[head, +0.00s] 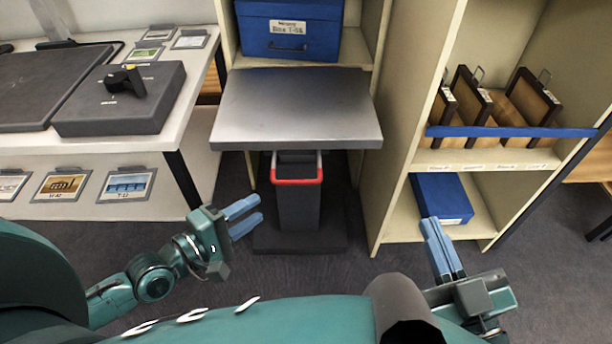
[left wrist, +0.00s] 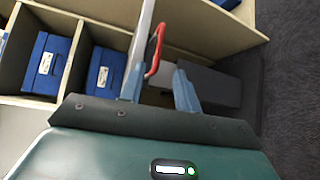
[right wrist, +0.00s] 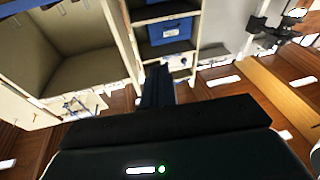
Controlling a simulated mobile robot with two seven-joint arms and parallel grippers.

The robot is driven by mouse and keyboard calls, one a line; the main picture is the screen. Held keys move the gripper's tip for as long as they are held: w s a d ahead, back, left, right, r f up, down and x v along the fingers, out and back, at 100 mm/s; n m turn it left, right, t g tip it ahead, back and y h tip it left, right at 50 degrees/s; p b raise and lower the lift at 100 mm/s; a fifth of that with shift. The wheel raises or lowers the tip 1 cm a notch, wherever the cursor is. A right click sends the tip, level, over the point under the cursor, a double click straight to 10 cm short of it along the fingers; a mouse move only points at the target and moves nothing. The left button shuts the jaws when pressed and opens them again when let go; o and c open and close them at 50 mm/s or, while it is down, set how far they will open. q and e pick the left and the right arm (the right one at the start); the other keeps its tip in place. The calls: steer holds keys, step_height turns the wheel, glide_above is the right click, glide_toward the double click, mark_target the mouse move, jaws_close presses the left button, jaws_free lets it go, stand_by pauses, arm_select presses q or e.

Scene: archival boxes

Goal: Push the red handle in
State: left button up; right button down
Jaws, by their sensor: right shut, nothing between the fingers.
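The red handle (head: 297,181) is a U-shaped bar on the near side of a dark grey column (head: 298,212), under a flat grey platform. It also shows in the left wrist view (left wrist: 156,50), beyond and between my left fingers. My left gripper (head: 260,207) is open and empty, to the left of the column and lower in the picture than the handle, apart from it. My right gripper (head: 430,222) is shut and empty, well to the right, in front of the right shelf unit. It shows shut in the right wrist view (right wrist: 160,70).
The grey platform (head: 297,105) overhangs the handle. A blue box (head: 290,30) sits on the shelf behind. A white table (head: 180,125) with a dark case (head: 120,105) stands left. The right shelf holds a blue box (head: 441,198) and wooden frames. Bare floor lies around the column's base.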

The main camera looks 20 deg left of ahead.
mark_target(293, 184)
arm_select(q)
steer(key=b+x, duration=0.3)
steer(key=x, duration=0.9)
steer(key=shift+w+d+b, duration=0.1)
steer(key=shift+w+b, duration=0.15)
steer(key=shift+b, duration=0.1)
arm_select(e)
steer(key=shift+w+a+r+n+t+y, duration=0.15)
steer(key=shift+r+t+y, duration=0.1)
steer(key=shift+r+y, duration=0.15)
steer(key=shift+w+r+n+t+y, duration=0.15)
steer(key=shift+r+t+y, duration=0.15)
steer(key=shift+r, duration=0.2)
arm_select(q)
steer(key=shift+c, duration=0.5)
jaws_close()
arm_select(e)
steer(key=shift+f, duration=0.1)
